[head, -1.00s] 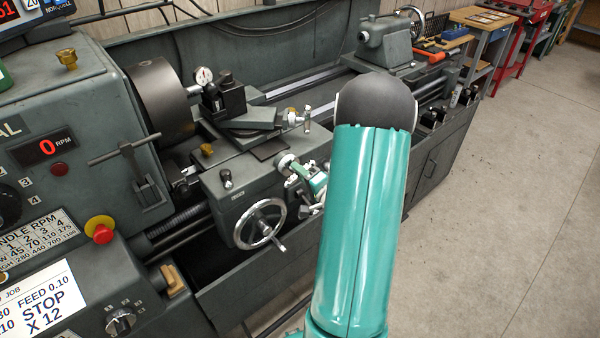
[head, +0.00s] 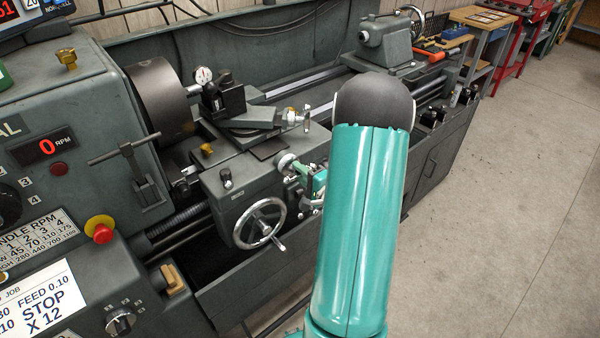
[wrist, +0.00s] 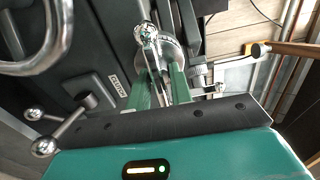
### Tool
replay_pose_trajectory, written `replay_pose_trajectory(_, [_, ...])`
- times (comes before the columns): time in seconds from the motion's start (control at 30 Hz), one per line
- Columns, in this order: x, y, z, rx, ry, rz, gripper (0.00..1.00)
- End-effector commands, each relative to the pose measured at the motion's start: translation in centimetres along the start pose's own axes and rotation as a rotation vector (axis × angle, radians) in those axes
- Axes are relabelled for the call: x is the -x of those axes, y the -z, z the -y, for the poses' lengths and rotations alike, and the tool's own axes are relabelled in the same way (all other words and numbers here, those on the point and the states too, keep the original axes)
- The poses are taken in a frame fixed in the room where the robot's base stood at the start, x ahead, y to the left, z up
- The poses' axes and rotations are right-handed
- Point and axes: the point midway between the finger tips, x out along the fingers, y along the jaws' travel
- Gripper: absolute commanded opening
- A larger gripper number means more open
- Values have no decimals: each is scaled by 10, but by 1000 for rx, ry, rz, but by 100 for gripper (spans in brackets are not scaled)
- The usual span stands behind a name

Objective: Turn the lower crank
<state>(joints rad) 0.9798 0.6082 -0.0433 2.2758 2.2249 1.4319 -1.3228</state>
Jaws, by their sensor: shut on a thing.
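The lower crank (head: 286,162) is a silver crank with a ball end on the front of the lathe's carriage. In the wrist view its ball (wrist: 145,32) stands beside a round dial. My gripper (head: 301,170) comes at it from the right, partly hidden behind my teal arm. In the wrist view its two green fingers (wrist: 160,82) are shut on the crank's silver arm, just below the ball. The exact contact is small and partly hidden. Another crank (head: 305,119) sits higher, on the upper slide.
A large handwheel (head: 260,223) is just left of and below my gripper. A three-ball lever (wrist: 62,125) is close to the gripper at left in the wrist view. The chuck (head: 160,98) is at left; the spindle display reads 0. Floor at right is clear.

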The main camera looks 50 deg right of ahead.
Motion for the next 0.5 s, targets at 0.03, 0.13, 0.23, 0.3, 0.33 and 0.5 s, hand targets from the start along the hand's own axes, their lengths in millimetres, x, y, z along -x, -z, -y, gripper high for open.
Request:
replay_pose_trajectory(0.03, [2,0,-1,-1,-2,-1,25])
replay_pose_trajectory(0.13, [1,0,-1,-1,-2,-1,33])
replay_pose_trajectory(0.23, [1,0,0,0,-1,-1,33])
replay_pose_trajectory(0.3, [1,0,0,0,-1,-1,33])
replay_pose_trajectory(0.33, [1,0,0,0,-1,-1,33])
replay_pose_trajectory(0.5, [10,1,-1,1,-2,-2,33])
